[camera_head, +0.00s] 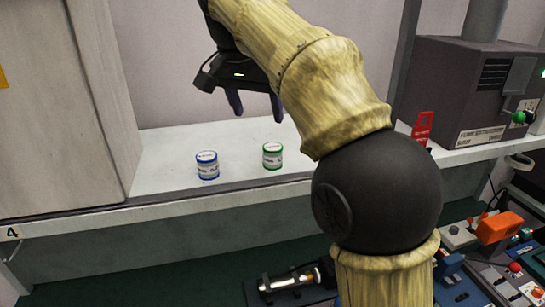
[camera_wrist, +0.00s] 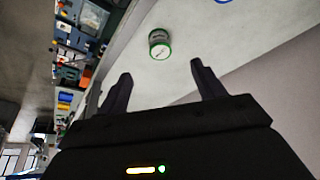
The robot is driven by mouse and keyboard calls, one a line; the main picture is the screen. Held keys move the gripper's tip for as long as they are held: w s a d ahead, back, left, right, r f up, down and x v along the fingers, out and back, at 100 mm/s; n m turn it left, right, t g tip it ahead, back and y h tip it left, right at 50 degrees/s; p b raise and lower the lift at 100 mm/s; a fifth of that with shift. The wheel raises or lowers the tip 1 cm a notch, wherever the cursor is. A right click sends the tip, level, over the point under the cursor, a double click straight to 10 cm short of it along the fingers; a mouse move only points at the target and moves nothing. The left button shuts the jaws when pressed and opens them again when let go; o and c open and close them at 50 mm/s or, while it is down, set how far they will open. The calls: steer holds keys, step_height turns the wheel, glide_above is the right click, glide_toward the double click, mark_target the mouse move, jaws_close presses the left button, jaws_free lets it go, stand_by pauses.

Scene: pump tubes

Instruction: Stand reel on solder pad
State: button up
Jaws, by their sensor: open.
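Two small white cylinders stand upright on the pale shelf, and I cannot tell if either is the reel. The blue-rimmed cylinder (camera_head: 207,166) is on the left; the green-rimmed cylinder (camera_head: 272,156) is to its right. My gripper (camera_head: 256,107) is open and empty above and behind them, fingers pointing down. In the wrist view the green-rimmed cylinder (camera_wrist: 159,46) shows beyond and between the open fingertips, apart from them. Only a blue rim edge (camera_wrist: 222,1) shows at the top there. I cannot make out a solder pad.
The shelf (camera_head: 160,183) is clear around the cylinders. A cabinet (camera_head: 55,110) borders it on the left. A grey machine (camera_head: 462,90) and a red tag (camera_head: 422,127) are on the right. Below are a metal cylinder (camera_head: 290,279) and an orange block (camera_head: 500,227) among cluttered devices.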

mark_target(272, 148)
steer(key=p+x, duration=0.1)
steer(key=x, duration=0.9)
steer(key=shift+w+d+f+p, duration=0.25)
steer(key=shift+w+d+p, duration=0.05)
steer(key=shift+p, duration=0.2)
steer(key=w+f+p, duration=0.1)
steer(key=d+f+p, duration=0.1)
steer(key=f, duration=0.1)
steer(key=shift+w, duration=0.4)
steer(key=shift+w+f, duration=0.15)
steer(key=shift+f, duration=0.25)
steer(key=c, duration=1.3)
